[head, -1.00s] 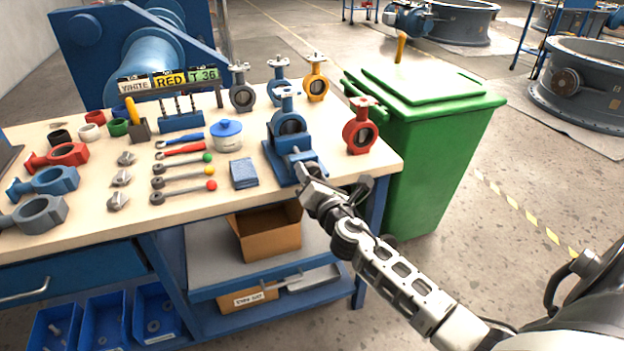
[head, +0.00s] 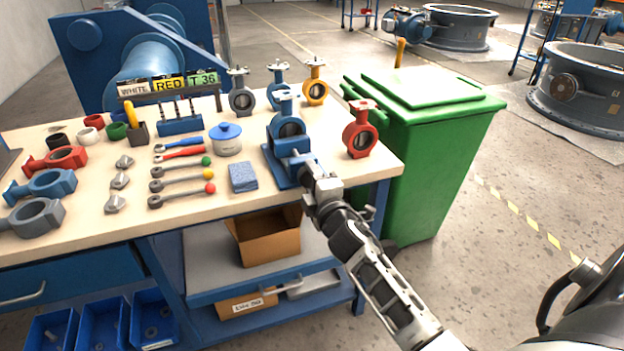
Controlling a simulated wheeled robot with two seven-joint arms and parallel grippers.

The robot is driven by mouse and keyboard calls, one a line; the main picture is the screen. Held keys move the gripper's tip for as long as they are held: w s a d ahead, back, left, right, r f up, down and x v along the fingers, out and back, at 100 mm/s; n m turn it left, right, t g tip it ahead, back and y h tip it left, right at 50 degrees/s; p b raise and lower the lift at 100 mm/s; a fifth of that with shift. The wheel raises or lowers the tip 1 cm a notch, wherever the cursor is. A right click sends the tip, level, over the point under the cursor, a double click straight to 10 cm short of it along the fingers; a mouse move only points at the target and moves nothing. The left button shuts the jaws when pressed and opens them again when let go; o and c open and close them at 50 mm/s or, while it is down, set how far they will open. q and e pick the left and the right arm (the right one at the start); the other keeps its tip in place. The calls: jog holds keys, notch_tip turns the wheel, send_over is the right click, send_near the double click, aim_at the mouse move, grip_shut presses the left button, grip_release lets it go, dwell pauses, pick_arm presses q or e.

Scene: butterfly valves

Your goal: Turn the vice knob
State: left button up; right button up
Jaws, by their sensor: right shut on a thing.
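The blue vice (head: 281,166) stands at the front right edge of the workbench, with a blue butterfly valve (head: 287,122) upright in it. My right gripper (head: 314,172) is at the front of the vice, where the knob would be. It is shut on the vice knob, which the gripper hides from view. My left gripper is not in the view.
A red valve (head: 360,130) stands close to the right of the vice. A folded blue cloth (head: 243,177) lies to its left. A green bin (head: 430,150) stands right of the workbench (head: 100,235). Wrenches and several other valve parts cover the left of the bench.

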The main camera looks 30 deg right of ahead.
pick_arm(q)
jog(key=p, duration=0.2)
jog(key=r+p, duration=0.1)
jog(key=p, duration=0.1)
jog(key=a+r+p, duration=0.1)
jog(key=p, duration=0.1)
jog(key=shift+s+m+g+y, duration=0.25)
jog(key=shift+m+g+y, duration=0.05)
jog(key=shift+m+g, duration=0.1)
pick_arm(e)
jog(key=m, duration=1.9)
jog(key=shift+a+f, duration=0.1)
jog(key=shift+m, duration=0.4)
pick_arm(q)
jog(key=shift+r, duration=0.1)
pick_arm(e)
jog(key=o, duration=1)
jog(key=shift+s, duration=0.1)
